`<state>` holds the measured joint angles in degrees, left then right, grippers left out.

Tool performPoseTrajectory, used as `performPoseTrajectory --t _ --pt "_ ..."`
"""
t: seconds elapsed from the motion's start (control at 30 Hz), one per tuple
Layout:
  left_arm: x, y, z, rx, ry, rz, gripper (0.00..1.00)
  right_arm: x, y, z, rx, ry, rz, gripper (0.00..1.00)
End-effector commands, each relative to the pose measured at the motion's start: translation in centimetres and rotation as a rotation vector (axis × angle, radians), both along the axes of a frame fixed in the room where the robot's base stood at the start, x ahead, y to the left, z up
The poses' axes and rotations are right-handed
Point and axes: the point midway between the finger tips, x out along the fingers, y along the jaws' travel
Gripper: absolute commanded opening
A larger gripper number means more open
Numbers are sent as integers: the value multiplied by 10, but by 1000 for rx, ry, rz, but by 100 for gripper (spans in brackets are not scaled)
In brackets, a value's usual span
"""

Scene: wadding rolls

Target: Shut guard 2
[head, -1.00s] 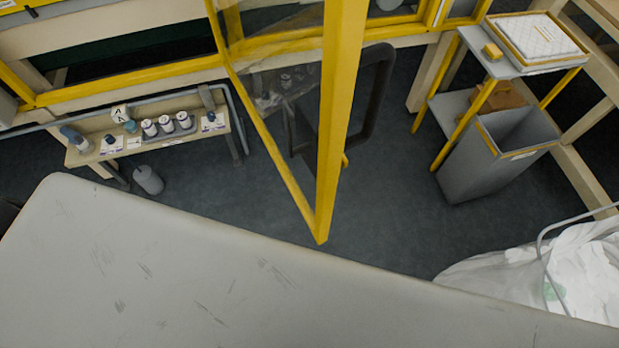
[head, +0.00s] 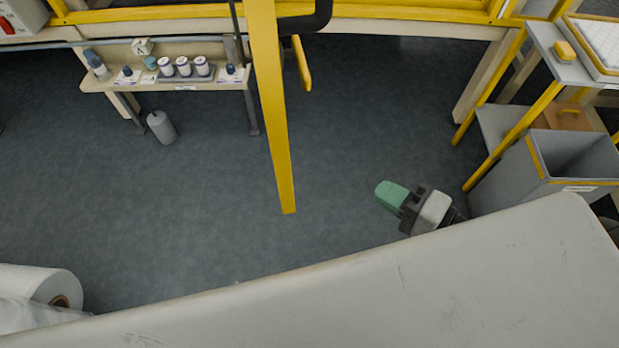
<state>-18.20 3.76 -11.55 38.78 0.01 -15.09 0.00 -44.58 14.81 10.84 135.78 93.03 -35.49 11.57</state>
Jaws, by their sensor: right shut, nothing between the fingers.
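A yellow-framed guard (head: 273,110) stands swung out from the machine, seen almost edge-on. I take it to be guard 2, but no number on it is readable. My right gripper (head: 380,190), with green fingertips, is shut and empty. It is to the right of the guard's lower end, apart from it, over the dark floor. My left gripper is not in view.
A small bench (head: 220,84) with several spools stands at the back left. A grey bin (head: 535,170) and a yellow-legged shelf (head: 555,68) stand at the right. A white roll (head: 45,285) lies at lower left. The middle floor is clear.

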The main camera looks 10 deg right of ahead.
Motion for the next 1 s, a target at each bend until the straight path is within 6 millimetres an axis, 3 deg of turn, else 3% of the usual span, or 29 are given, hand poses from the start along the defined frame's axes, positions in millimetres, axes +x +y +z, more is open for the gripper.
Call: performPoseTrajectory --t 0.1,0.27,0.33,0.43,0.77,1.0 --pt "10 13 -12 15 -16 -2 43 -11 11 28 74 -52 49 0" --pt "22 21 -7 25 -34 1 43 -11 19 46 108 -72 70 0" --pt "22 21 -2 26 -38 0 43 -5 23 48 109 -75 70 0" --pt "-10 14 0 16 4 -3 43 7 34 50 107 -76 71 0" --pt "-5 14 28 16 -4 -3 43 60 81 49 109 -74 67 0" --pt "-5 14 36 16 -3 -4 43 62 113 46 108 -69 67 0"
